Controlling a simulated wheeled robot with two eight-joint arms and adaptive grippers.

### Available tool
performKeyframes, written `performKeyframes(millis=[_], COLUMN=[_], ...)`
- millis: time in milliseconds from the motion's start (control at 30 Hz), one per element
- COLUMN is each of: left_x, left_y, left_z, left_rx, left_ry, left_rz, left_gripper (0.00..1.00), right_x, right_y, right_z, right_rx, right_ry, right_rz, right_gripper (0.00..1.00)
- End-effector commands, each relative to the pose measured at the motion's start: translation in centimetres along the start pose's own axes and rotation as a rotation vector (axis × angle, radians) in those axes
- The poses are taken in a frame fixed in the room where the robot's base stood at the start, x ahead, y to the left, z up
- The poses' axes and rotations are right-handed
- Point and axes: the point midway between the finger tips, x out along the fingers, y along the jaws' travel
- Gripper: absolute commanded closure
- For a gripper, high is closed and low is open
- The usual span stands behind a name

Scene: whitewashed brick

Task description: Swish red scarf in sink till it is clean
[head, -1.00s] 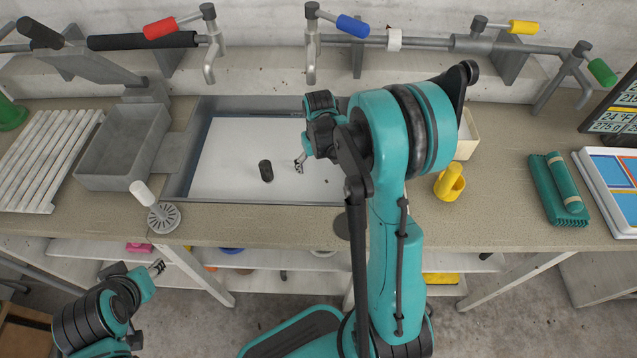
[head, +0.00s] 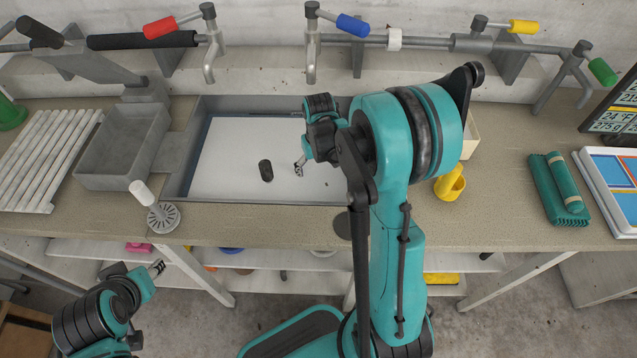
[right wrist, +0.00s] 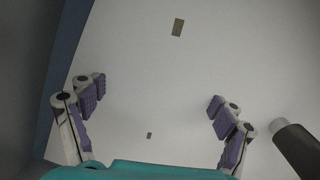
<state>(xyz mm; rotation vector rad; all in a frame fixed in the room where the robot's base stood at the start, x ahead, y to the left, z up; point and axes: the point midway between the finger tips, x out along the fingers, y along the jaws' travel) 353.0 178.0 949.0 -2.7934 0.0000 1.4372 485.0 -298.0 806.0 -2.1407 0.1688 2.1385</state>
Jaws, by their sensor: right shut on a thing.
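I see no red scarf in either view. The sink (head: 182,175) is a grey rectangular basin with a white floor (head: 225,150). My right gripper (head: 299,168) is over that floor in the head view. In the right wrist view its purple-padded fingers (right wrist: 160,105) stand apart over the white surface, and I cannot make out what they hold. A dark upright cylinder (head: 265,171) stands on the sink floor left of this gripper; it also shows in the right wrist view (right wrist: 297,148). My left gripper (head: 157,268) is low in front of the counter, its opening unclear.
Taps with red (head: 160,28), blue (head: 352,26), yellow and green handles line the back.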

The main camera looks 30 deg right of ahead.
Motion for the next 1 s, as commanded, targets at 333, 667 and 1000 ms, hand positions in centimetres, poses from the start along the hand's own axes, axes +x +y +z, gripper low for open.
performKeyframes(millis=[333,667,1000], left_x=[0.1,0.1,0.1], left_y=[0.0,0.0,0.0], left_z=[0.1,0.1,0.1], left_rx=[0.000,0.000,0.000], left_ry=[0.000,0.000,0.000], left_rz=[0.000,0.000,0.000], left_gripper=[0.60,0.60,0.60], right_x=[0.0,0.0,0.0], right_y=[1.0,0.8,-0.5], right_z=[-2.4,-1.9,1.2], right_rx=[0.000,-0.001,-0.001], right_ry=[0.000,0.000,0.000], right_rz=[0.000,0.000,0.000], right_gripper=[0.51,0.51,0.51])
